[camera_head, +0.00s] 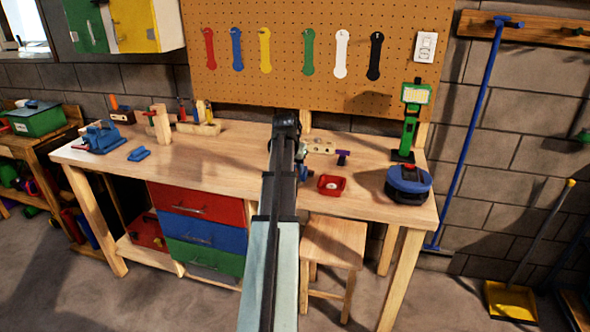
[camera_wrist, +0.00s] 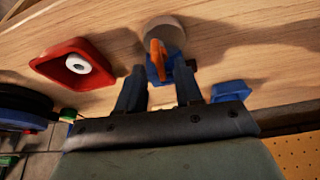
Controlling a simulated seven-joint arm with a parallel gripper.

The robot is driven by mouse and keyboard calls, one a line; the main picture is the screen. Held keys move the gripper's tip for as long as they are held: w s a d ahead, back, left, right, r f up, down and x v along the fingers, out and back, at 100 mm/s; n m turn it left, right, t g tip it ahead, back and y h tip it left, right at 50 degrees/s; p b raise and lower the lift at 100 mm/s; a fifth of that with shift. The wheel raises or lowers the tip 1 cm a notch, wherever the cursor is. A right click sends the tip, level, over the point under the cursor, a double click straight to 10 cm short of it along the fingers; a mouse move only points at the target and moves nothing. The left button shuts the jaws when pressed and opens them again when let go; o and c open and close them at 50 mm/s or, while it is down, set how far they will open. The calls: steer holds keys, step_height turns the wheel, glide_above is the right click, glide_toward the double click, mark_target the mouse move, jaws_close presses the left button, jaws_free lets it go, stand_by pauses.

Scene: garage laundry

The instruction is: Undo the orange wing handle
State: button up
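The orange wing handle (camera_wrist: 157,54) shows in the wrist view, on a blue fitting (camera_wrist: 172,66) with a pale round part (camera_wrist: 165,30) behind it. My gripper (camera_wrist: 159,75) has its two dark fingers spread apart. The handle lies between the fingertips, with a gap on the left side; the right fingertip is close to the blue fitting, and I cannot tell if they touch. In the head view my arm hides the handle. A bit of blue (camera_head: 308,182) shows just right of the arm, but I cannot tell if it is the fitting.
A red tray (camera_head: 331,185) holding a white ring stands on the workbench (camera_head: 232,160), beside my gripper. A blue-and-black round device (camera_head: 408,184) and a green lamp (camera_head: 410,120) are farther right. A blue block (camera_wrist: 230,91) lies near the right finger in the wrist view.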

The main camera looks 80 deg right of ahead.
steer(key=shift+d+f, duration=0.25)
steer(key=shift+f, duration=0.3)
jaws_close()
